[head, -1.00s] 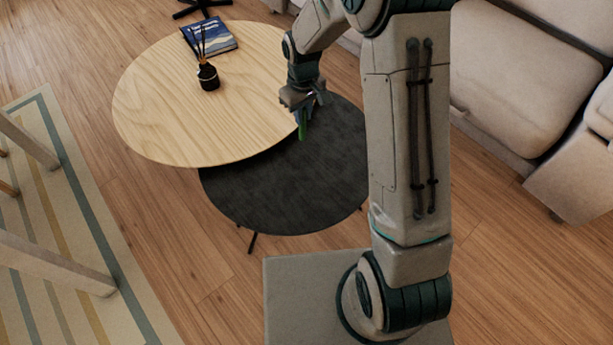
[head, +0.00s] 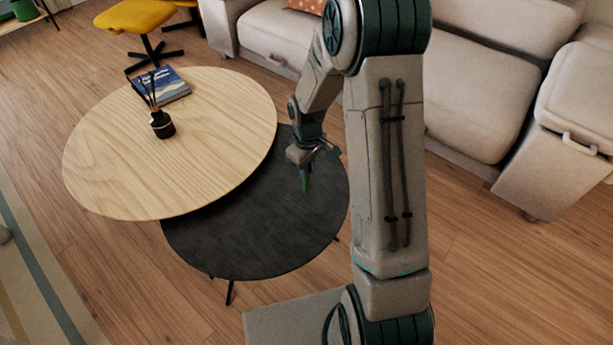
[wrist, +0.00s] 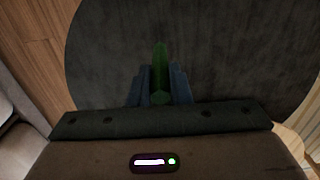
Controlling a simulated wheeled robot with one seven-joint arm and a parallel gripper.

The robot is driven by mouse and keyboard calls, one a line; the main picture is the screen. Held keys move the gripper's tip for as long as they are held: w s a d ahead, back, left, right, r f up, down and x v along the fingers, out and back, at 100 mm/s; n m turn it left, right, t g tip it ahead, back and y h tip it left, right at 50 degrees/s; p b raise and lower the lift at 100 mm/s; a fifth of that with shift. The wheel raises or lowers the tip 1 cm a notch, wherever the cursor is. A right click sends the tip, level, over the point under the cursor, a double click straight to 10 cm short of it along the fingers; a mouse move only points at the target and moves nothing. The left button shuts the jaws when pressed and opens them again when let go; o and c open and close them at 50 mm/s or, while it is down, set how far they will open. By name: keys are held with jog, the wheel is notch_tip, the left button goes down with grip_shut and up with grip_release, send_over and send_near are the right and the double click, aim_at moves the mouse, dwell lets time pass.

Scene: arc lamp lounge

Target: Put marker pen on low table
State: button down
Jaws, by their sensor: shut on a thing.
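A green marker pen (head: 306,184) is held in my gripper (head: 304,170), pointing downward in the head view. The pen (wrist: 160,68) also shows in the wrist view, between the blue fingers of my gripper (wrist: 160,88), which are shut on it. Two round tables overlap: a taller light wood one (head: 110,180) and a lower dark one (head: 250,245), partly beneath it. My gripper is over the dark low table (wrist: 230,60). I cannot tell whether the pen's tip touches the surface. The visible dark top is bare.
A black reed diffuser (head: 162,125) and a blue book (head: 166,86) stand on the wood table. A beige sofa (head: 470,100) runs along the back and right. A yellow stool (head: 135,16) is at the back left. The wood floor in front is clear.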

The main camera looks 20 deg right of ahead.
jog(key=shift+f+b, duration=0.5)
jog(key=shift+f, duration=1.15)
jog(key=shift+f, duration=0.1)
jog(key=shift+f, duration=0.15)
jog(key=c, duration=1.3)
grip_release()
jog(key=shift+c, duration=0.2)
